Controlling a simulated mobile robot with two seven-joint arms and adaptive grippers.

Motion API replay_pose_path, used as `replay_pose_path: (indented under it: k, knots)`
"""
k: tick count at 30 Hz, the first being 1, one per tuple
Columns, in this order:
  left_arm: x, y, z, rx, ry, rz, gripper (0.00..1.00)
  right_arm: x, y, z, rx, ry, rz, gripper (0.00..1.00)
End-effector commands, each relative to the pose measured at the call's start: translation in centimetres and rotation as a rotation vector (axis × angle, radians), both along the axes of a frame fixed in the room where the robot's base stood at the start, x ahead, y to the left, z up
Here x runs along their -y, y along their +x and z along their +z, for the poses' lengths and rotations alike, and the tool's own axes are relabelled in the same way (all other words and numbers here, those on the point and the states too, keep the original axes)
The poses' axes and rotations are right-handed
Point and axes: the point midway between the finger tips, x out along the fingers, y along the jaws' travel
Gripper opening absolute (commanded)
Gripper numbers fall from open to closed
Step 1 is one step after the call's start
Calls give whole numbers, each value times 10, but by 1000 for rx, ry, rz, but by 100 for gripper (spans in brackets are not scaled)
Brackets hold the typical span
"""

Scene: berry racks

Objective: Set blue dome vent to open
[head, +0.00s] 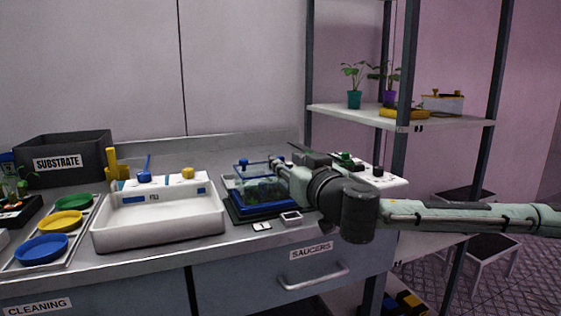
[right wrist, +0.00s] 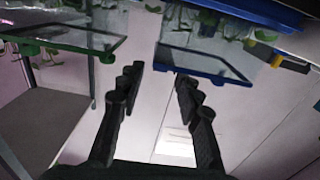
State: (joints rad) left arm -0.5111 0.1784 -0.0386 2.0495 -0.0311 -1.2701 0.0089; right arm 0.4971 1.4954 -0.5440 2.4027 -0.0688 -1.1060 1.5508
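The blue dome (head: 262,207), a clear box with a blue base and plants inside, stands on a dark tray on the counter. A small blue knob (head: 240,163) shows on its top; I cannot tell the vent's state. My right gripper (head: 279,169) is at the dome's upper right side and hides part of it. In the right wrist view its two fingers (right wrist: 158,88) are apart with nothing between them. A blue-framed clear panel (right wrist: 205,66) lies beyond the right finger there. I cannot tell whether the gripper touches the dome. My left gripper is not in view.
A white basin (head: 158,225) stands left of the dome, with blue, yellow and green saucers (head: 42,249) farther left. A green-framed panel (right wrist: 70,48) is at the wrist view's left. A shelf (head: 340,113) with potted plants and a yellow-topped box (head: 442,102) stands at right.

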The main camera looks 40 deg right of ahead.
Motion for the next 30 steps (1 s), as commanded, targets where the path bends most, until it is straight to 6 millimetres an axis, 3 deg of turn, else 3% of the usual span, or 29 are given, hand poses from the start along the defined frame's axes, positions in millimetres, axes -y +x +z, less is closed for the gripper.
replay_pose_path:
  k: [9,20,28,30]
  knots:
    - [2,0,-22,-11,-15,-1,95,8,34,3,1,2,1,34]
    - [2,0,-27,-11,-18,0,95,9,39,1,1,-1,1,34]
    - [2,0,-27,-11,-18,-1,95,9,39,1,0,-1,1,2]
    - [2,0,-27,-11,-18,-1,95,9,39,1,0,-1,1,0]
